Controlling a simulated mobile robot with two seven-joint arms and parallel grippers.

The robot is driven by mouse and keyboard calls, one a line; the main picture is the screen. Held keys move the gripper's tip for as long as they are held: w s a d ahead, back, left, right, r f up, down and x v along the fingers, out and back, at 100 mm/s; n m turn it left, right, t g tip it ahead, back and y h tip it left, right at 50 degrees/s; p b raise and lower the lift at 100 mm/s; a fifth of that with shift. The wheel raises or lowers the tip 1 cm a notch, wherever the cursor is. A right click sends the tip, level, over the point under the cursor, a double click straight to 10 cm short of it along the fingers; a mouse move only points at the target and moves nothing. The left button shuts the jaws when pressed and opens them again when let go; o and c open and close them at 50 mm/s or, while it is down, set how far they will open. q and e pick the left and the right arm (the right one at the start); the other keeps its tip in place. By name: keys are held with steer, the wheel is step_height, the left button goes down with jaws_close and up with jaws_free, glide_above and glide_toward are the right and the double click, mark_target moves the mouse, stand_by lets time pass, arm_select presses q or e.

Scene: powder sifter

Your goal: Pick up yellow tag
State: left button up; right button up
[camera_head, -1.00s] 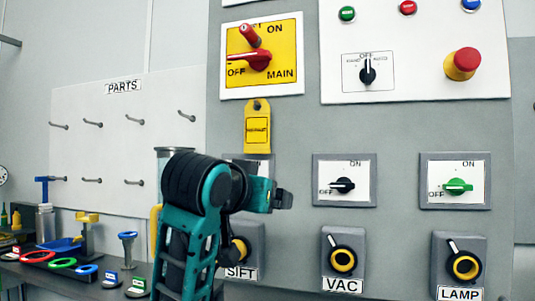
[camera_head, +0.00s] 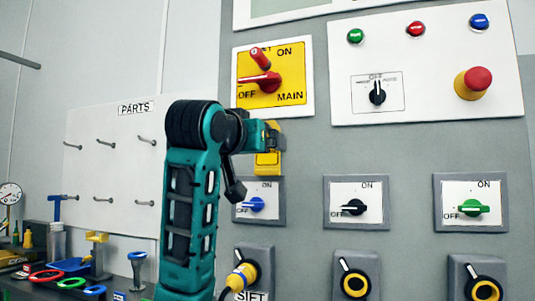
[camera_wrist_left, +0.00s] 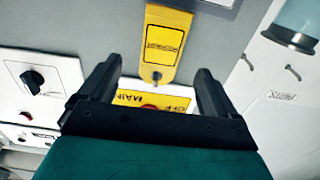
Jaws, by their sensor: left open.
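The yellow tag (camera_head: 267,163) hangs on the grey panel below the yellow main switch plate (camera_head: 290,85). In the head view my left gripper (camera_head: 270,138) is in front of the tag and hides its upper part. In the left wrist view the tag (camera_wrist_left: 167,45), with a black-framed printed label, appears between the two spread fingers of the left gripper (camera_wrist_left: 160,75). The gripper is open, and no contact with the tag is visible. My right gripper is not in view.
A red rotary handle (camera_head: 262,82) with a red piece on top is just above the tag. A blue-knob switch (camera_head: 256,204) is just below. The pegboard marked PARTS (camera_head: 110,150) stands left, above a bench with coloured rings. An emergency button (camera_head: 474,83) is far right.

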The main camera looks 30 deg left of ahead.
mark_target(269, 164)
arm_select(q)
steer(key=x, duration=0.5)
steer(key=shift+w+a+f, duration=0.1)
steer(key=shift+w+f, duration=0.05)
steer(key=shift+f, duration=0.1)
steer(key=c, duration=1.1)
